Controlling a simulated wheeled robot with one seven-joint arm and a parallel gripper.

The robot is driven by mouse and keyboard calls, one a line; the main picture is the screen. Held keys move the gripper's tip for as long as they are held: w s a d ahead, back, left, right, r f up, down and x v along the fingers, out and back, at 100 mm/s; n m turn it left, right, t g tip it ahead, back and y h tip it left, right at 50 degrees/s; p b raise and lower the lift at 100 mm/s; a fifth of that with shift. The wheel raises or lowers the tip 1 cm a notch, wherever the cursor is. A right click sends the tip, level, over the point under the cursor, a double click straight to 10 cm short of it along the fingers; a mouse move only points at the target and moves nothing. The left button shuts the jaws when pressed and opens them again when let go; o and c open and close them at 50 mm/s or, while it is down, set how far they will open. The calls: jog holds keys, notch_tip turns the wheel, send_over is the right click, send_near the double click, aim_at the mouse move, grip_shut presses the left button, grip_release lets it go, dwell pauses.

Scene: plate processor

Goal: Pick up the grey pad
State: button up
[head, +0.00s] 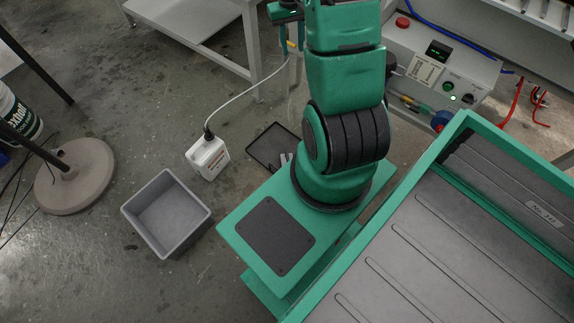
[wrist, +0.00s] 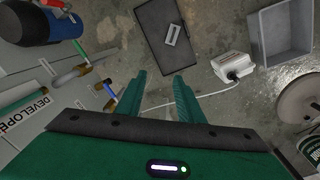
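A small light grey pad (wrist: 172,34) with a darker slot-like mark lies on a dark shallow tray (wrist: 150,50) on the floor in the wrist view. In the head view the tray (head: 262,147) is partly hidden behind my arm, and only part of the pad (head: 285,158) shows at its right side. My gripper (wrist: 159,78) is open and empty in the wrist view. Its two green fingers point toward the tray, with bare floor and the tray's near end between and beyond them. The pad is beyond the fingertips and apart from them.
A round stand base (head: 74,176) is further left. A machine with a control panel (head: 436,68) and a green-framed unit (head: 470,230) fill the right. Open floor lies left of the bin.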

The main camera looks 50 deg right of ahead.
jog(key=w+d+f, duration=0.1)
jog(key=d+f, duration=0.1)
jog(key=f, duration=0.6)
jog(key=w+d+f, duration=0.1)
jog(key=d+f, duration=0.1)
jog(key=f, duration=0.5)
jog(key=m+t+y, duration=0.2)
send_over(288, 158)
jog(key=s+d, duration=0.2)
notch_tip(288, 158, down, 44)
jog(key=shift+w+a+f, duration=0.25)
jog(key=shift+a+f, duration=0.05)
jog(key=shift+f, duration=0.7)
jog(key=shift+w+a+f, duration=0.25)
jog(key=shift+w+f, duration=0.05)
jog(key=shift+f, duration=0.75)
jog(key=shift+w+a+f, duration=0.25)
jog(key=shift+a+f, duration=0.05)
jog(key=shift+f, duration=0.7)
grip_shut()
